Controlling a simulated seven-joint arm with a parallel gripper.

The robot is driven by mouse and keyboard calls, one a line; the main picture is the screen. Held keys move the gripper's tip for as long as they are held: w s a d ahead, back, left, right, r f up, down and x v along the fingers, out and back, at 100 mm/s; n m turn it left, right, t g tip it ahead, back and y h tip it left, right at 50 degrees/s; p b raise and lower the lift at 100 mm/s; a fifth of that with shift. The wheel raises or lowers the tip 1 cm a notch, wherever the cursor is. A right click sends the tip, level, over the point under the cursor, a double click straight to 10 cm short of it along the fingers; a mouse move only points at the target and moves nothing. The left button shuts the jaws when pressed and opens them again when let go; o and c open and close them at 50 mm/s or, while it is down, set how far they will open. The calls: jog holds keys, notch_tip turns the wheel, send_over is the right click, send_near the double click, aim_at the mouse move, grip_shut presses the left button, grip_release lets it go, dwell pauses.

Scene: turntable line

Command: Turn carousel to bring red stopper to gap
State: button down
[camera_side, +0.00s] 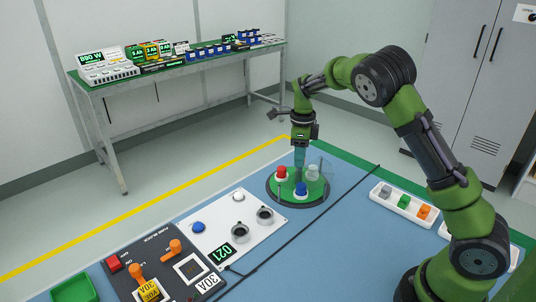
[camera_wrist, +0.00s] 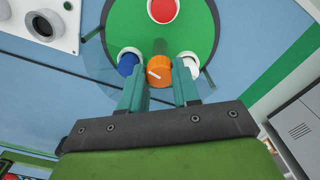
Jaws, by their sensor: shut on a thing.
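The green carousel (camera_wrist: 190,22) is a round disc on the blue table; its dark rim also shows in the side view (camera_side: 283,201). A red stopper (camera_wrist: 163,9) sits on the disc's far side in the wrist view, and at its left in the side view (camera_side: 281,171). A blue stopper (camera_wrist: 127,65) and a white one (camera_wrist: 190,62) flank my gripper. My gripper (camera_wrist: 158,72) is shut on an orange knob (camera_wrist: 160,66) with a white mark, between these two stoppers. In the side view my gripper (camera_side: 299,164) points down over the disc and hides the knob. The gap is hard to make out.
A clear guard (camera_side: 326,163) stands around part of the carousel, with thin green posts (camera_wrist: 208,78) in the wrist view. A white panel (camera_side: 238,222) with round fittings lies in front of it. A white tray of coloured blocks (camera_side: 404,203) is to the right.

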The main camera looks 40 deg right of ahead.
jog(key=shift+r+m, duration=0.1)
jog(key=shift+m, duration=1.8)
jog(key=c, duration=0.8)
grip_release()
notch_tip(320, 180, up, 17)
